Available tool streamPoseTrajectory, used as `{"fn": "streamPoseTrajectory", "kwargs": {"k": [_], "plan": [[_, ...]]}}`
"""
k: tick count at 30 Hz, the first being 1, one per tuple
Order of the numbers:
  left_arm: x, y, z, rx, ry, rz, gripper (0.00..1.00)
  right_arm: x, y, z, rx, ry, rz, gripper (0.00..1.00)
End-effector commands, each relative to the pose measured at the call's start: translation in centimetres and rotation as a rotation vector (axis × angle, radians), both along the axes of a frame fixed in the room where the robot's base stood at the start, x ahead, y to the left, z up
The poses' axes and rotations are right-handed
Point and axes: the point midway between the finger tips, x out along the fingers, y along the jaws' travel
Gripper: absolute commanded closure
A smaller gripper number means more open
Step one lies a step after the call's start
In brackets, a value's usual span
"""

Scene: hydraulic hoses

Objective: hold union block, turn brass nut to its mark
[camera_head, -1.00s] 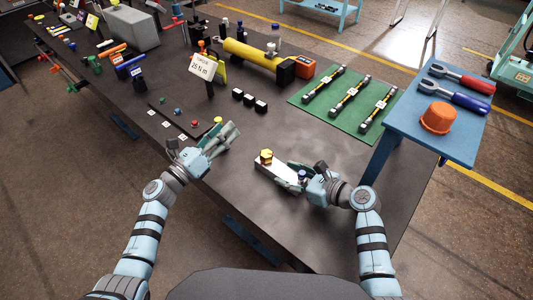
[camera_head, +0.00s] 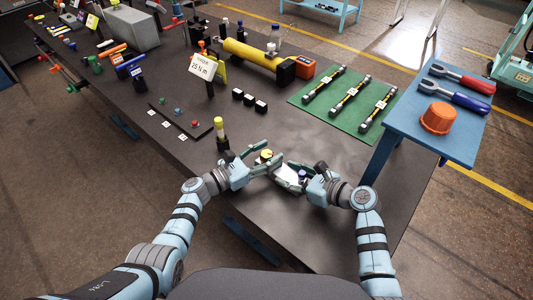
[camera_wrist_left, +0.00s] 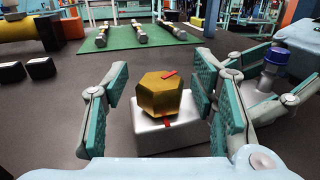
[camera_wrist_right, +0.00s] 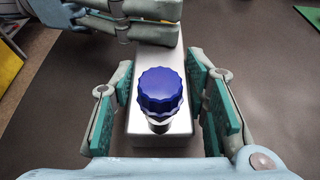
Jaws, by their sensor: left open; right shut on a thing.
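The brass hex nut (camera_wrist_left: 160,95) sits on one end of the pale metal union block (camera_wrist_left: 155,138). A red mark (camera_wrist_left: 170,74) is on the nut's top face, toward its far side; another red mark (camera_wrist_left: 167,124) is on the block at the nut's near side. My left gripper (camera_head: 266,159) is open, its teal pads on both sides of the nut, with a visible gap at least on the left. My right gripper (camera_head: 291,178) is shut on the union block, around the end with the blue ribbed cap (camera_wrist_right: 161,93). The block lies flat, close to the table surface.
A yellow-topped post (camera_head: 219,127) stands left of my left gripper. A sign reading 25 N m (camera_head: 201,67) stands farther back. Three black blocks (camera_head: 249,101) and a green mat (camera_head: 345,103) with hoses lie beyond. A blue side table (camera_head: 462,122) is at right.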

Motion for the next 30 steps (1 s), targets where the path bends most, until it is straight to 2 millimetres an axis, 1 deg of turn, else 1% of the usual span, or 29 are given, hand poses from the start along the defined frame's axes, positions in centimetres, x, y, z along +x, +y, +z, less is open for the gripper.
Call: {"fn": "streamPoseTrajectory", "kwargs": {"k": [2,5,9,11,12,16,23,30], "plan": [[-0.01,0.03,-0.01,0.000,0.000,0.000,0.48,-0.03,0.02,-0.03,0.001,0.001,0.001,0.96],[-0.02,0.04,-0.01,0.000,0.000,0.000,0.62,-0.03,0.02,-0.03,0.001,0.001,0.001,0.96],[-0.02,0.05,-0.01,-0.001,0.001,0.000,0.85,-0.04,0.02,-0.04,0.000,0.002,0.001,0.96],[-0.02,0.06,-0.01,-0.001,0.001,0.001,0.94,-0.04,0.02,-0.04,0.000,0.002,0.001,0.96],[-0.02,0.07,-0.01,-0.001,0.001,0.001,0.97,-0.04,0.02,-0.04,0.000,0.002,0.001,0.96],[0.13,0.05,-0.14,0.004,0.003,-0.025,0.97,-0.05,0.03,-0.04,0.001,0.001,0.001,0.96],[0.06,0.10,-0.10,0.002,0.003,-0.123,0.97,-0.05,0.06,-0.01,0.001,0.000,0.003,0.96],[-0.05,0.12,-0.10,0.002,0.001,-0.131,0.97,-0.02,0.03,0.00,0.001,0.001,0.001,0.96]]}}
